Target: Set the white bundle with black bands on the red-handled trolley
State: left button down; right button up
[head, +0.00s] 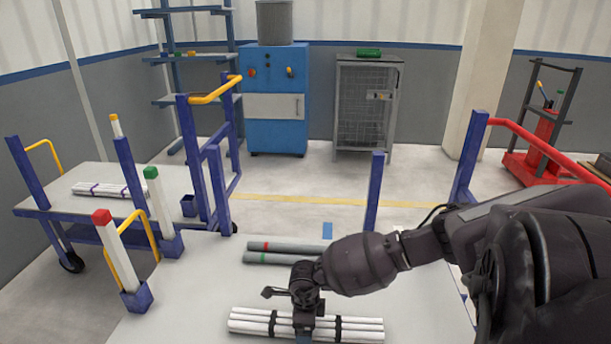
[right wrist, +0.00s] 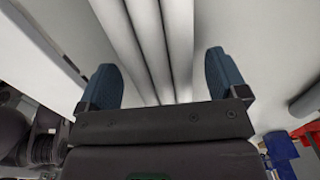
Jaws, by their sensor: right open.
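The white bundle with black bands (head: 255,322) lies flat on a pale surface (head: 190,290) at the bottom of the head view. My right gripper (head: 304,326) points down at the bundle's middle, between the two black bands. In the right wrist view its blue fingers (right wrist: 161,82) are apart, with the white pipes (right wrist: 144,40) between them. I cannot tell whether they touch. The red handle (head: 530,146) of the trolley is at the right, joined to a blue post (head: 469,155); my right arm hides much of that side. My left gripper is not in view.
Grey pipes with red and green bands (head: 285,246) lie behind the bundle. Posts with red (head: 103,217) and green (head: 151,173) tops stand left. A yellow-handled trolley (head: 75,201) holds a purple-banded bundle (head: 100,189). A blue post (head: 375,190) stands behind my arm.

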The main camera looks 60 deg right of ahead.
jog(key=r, duration=0.2)
jog(key=r+p, duration=0.1)
jog(key=r, duration=0.1)
jog(key=shift+w+r, duration=0.2)
jog(key=shift+r, duration=0.2)
pick_arm(q)
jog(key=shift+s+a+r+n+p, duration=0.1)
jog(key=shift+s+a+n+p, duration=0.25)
jog(key=shift+p, duration=0.35)
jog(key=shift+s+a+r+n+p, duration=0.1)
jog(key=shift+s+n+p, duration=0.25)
jog(key=shift+p, duration=0.3)
pick_arm(e)
notch_tip(320, 180, up, 7)
jog(key=shift+s+r, duration=0.15)
jog(key=shift+s, duration=0.05)
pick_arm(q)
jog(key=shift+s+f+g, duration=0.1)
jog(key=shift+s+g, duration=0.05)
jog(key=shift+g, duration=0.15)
